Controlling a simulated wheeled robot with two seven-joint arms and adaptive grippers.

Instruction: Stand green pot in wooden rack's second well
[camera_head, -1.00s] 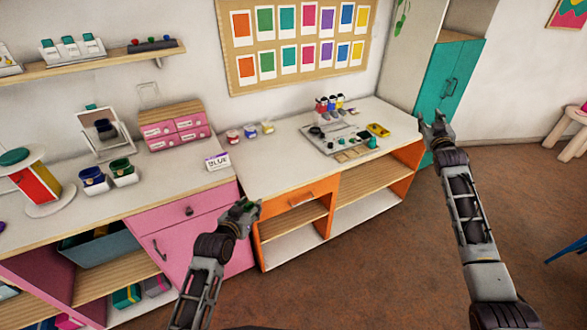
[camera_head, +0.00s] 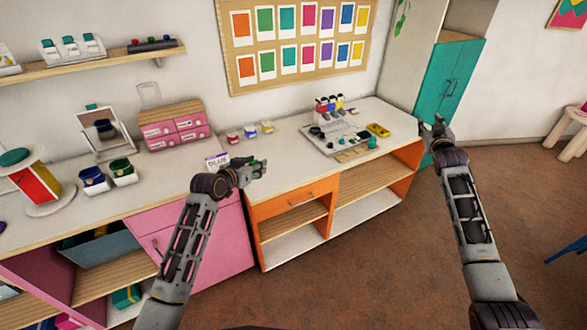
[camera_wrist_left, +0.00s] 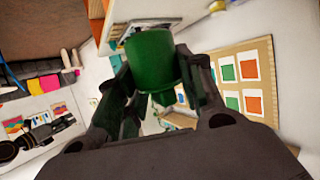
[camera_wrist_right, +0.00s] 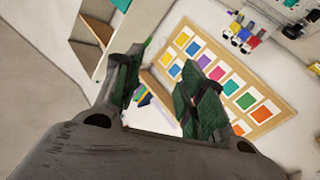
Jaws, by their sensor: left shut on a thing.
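My left gripper (camera_head: 257,170) is shut on the green pot (camera_wrist_left: 152,60), which sits between its fingers in the left wrist view. In the head view it is above the counter's front edge, and the pot is mostly hidden by the fingers. A low tan wooden piece (camera_head: 352,155) lies at the front of the grey tray, to the right of my left gripper. It may be the wooden rack, but its wells are too small to tell. My right gripper (camera_head: 433,124) is open and empty, right of the counter; it also shows in the right wrist view (camera_wrist_right: 165,85).
The grey tray (camera_head: 318,146) holds several small items, with a yellow item (camera_head: 378,130) at its right. Small paint pots (camera_head: 250,131) stand at the back. Counter (camera_head: 290,155) between gripper and tray is clear.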

